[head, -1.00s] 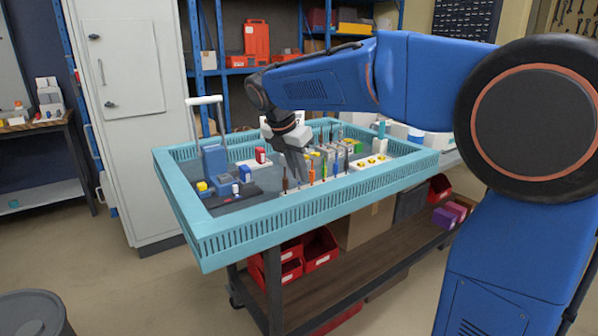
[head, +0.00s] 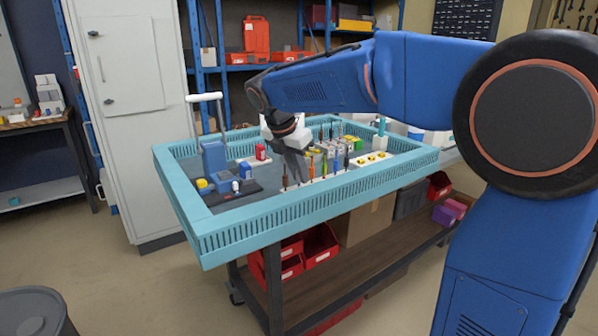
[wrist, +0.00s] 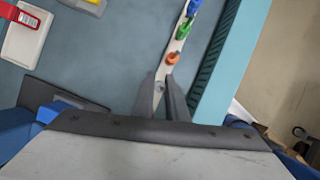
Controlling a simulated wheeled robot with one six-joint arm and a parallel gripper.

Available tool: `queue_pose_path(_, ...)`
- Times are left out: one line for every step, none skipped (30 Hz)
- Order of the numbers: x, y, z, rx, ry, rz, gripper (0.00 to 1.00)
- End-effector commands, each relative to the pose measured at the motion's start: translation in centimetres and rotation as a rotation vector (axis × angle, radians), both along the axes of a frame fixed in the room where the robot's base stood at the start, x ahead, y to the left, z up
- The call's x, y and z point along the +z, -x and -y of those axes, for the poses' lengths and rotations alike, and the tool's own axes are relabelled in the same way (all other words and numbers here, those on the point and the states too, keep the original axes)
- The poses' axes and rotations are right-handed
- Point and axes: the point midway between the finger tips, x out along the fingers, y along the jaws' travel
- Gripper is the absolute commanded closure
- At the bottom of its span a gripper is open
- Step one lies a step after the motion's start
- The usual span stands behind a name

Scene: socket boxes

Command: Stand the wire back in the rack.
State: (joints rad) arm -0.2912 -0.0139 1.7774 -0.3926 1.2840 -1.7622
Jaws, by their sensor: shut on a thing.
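The rack is a narrow white strip with several coloured upright pieces along the tray's near side (head: 322,177); it also shows in the wrist view (wrist: 181,36), with orange, green and blue pieces in it. My gripper (head: 299,178) points down over the left part of this strip. In the wrist view my gripper's fingers (wrist: 158,86) are close together over the strip's near end, just short of the orange piece (wrist: 172,58). They are shut on a thin thing, taken as the wire, which is mostly hidden between them. Whether its lower end touches the rack cannot be told.
A teal slotted tray wall (head: 300,212) runs close along the rack. A blue block device (head: 214,158) and a red piece (head: 261,152) stand left of my gripper. A white block with yellow parts (head: 373,160) is to the right.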

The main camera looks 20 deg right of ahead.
Motion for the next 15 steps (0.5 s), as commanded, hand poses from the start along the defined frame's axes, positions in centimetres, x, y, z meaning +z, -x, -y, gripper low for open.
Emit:
queue_pose_path(-0.09,0.0,0.0,0.0,0.0,0.0,1.0)
queue_pose_path(-0.13,0.01,0.01,0.0,0.0,0.0,1.0)
queue_pose_path(-0.18,0.01,0.01,0.0,0.0,0.0,1.0)
queue_pose_path(-0.23,0.01,0.0,0.0,0.0,0.0,1.0)
queue_pose_path(-0.27,0.01,0.01,0.0,0.0,0.0,1.0)
queue_pose_path(-0.33,0.01,0.0,0.0,0.0,0.0,1.0)
queue_pose_path(-0.37,0.01,0.01,0.0,0.0,0.0,1.0)
queue_pose_path(-0.4,0.01,0.0,0.0,0.0,0.0,1.0)
queue_pose_path(-0.46,0.01,0.0,0.0,0.0,0.0,1.0)
queue_pose_path(-0.5,0.01,0.0,0.0,0.001,-0.001,1.0)
queue_pose_path(-0.52,0.01,0.0,0.0,0.0,0.0,1.0)
queue_pose_path(-0.5,0.01,0.01,0.0,0.0,0.0,1.0)
queue_pose_path(-0.5,0.01,0.01,0.0,0.0,0.0,1.0)
queue_pose_path(-0.5,0.01,0.01,0.0,0.0,0.0,1.0)
queue_pose_path(-0.5,0.01,0.01,0.0,0.0,0.0,0.8)
